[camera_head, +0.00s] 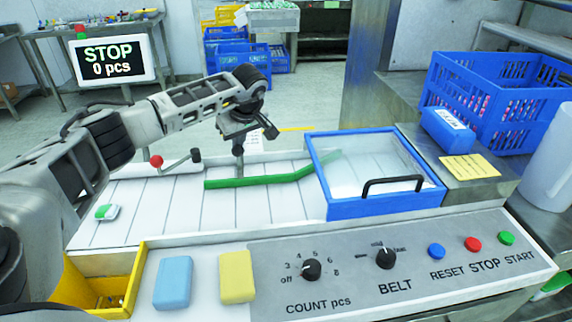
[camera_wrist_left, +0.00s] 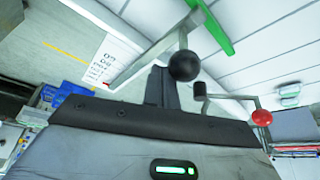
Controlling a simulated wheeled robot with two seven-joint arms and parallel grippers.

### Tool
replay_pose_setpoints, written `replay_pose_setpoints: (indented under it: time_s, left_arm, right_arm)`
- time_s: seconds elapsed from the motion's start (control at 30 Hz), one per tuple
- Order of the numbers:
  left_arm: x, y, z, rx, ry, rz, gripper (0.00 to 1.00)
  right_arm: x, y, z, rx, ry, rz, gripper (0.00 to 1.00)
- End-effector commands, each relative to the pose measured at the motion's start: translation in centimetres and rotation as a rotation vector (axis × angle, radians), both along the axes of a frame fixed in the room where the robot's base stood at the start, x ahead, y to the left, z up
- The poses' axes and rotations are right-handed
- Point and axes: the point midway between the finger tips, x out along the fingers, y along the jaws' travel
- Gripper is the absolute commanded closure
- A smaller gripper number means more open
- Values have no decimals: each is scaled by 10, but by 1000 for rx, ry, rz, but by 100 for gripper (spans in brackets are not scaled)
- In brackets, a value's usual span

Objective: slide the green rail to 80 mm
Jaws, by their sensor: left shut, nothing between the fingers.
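The green rail (camera_head: 260,181) lies across the white slatted belt and bends up to the right, under the clear cover. Part of it shows in the left wrist view (camera_wrist_left: 213,28), with a metal rod and a black ball knob (camera_wrist_left: 185,65) beside it. My left gripper (camera_head: 238,138) is over the back edge of the belt, just behind the rail. In the left wrist view its dark fingers (camera_wrist_left: 160,88) are shut and empty, close to the black knob; I cannot tell whether they touch it. A white label with small print (camera_wrist_left: 106,60) is unreadable. My right gripper is not in view.
A blue-framed clear cover (camera_head: 335,205) stands over the belt's right part. A red-knobbed crank (camera_head: 156,161) is left of the gripper. The control panel (camera_head: 430,255) is in front. A yellow bin (camera_head: 135,280) is front left. A blue crate (camera_head: 500,95) stands right. The screen (camera_head: 112,60) reads STOP, 0 pcs.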

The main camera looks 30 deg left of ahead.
Motion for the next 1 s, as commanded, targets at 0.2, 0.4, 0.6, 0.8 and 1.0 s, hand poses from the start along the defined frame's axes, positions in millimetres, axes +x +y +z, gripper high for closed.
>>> replay_pose_setpoints:
  time_s: [0.2, 0.4, 0.6, 0.8, 1.0]
  left_arm:
    - [-7, -6, 0, -1, 3, -1, 100]
    - [-12, -10, 1, -1, 3, -1, 100]
    - [-18, -15, 0, -1, 4, -1, 100]
    - [-23, -19, 0, -1, 3, -1, 100]
    - [-28, -24, 0, -2, 3, -1, 100]
  right_arm:
    - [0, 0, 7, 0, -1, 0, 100]
    - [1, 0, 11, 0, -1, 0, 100]
    - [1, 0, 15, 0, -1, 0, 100]
    - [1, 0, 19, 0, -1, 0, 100]
    - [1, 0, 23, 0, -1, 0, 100]
